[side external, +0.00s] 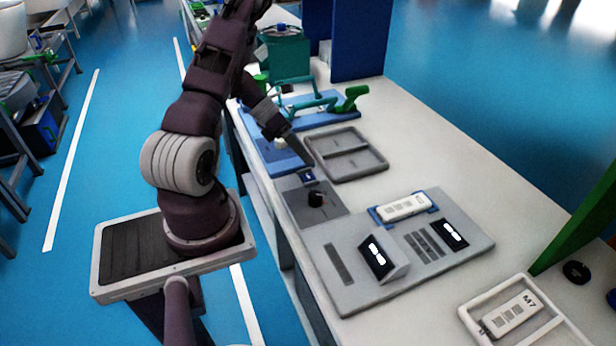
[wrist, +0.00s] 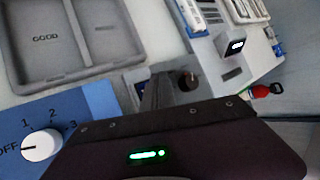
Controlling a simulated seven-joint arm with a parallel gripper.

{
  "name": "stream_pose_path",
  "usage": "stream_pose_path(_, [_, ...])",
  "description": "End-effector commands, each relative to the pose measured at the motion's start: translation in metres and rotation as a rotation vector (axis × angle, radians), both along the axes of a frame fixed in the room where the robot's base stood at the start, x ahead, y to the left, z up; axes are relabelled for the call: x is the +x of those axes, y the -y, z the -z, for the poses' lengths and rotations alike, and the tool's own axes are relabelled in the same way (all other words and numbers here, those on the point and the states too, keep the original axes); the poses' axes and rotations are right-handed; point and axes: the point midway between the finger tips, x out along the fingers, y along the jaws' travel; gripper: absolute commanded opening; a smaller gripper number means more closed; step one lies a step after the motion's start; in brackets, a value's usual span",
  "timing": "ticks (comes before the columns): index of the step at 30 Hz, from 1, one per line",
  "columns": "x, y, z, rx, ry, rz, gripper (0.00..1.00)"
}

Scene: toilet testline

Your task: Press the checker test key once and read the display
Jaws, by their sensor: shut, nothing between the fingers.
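The grey checker panel (side external: 350,295) lies on the bench and carries a tilted display block (side external: 383,258) with lit white characters too small to read. A second dark display (side external: 450,233) with white characters is set at its right. A white remote (side external: 404,207) lies in a blue cradle on the panel. I cannot tell which part is the test key. My gripper (side external: 303,156) is shut and empty, pointing down near a dark plate with a black knob (side external: 315,199), apart from the panel. In the wrist view, its fingers (wrist: 157,92) are left of the knob (wrist: 187,81); the display block (wrist: 235,46) is farther right.
A grey two-compartment tray (side external: 345,152), marked GOOD in the wrist view, sits beside my gripper. A blue plate (wrist: 85,105) with a white rotary dial (wrist: 41,145) is close by. A tray with an M7 remote (side external: 512,314) is at front right. Green-handled fixtures (side external: 345,99) stand behind.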

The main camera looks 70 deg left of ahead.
Motion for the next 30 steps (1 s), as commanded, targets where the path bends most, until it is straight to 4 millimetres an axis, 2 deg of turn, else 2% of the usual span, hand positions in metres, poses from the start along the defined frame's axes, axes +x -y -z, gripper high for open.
stream_pose_path(3, [0.0, 0.0, 0.014, -0.001, 0.0, 0.0, 0.0])
stream_pose_path(9, [0.0, 0.0, 0.025, 0.0, 0.001, 0.001, 0.0])
stream_pose_path(30, [0.0, 0.0, 0.026, 0.0, 0.001, 0.001, 0.0])
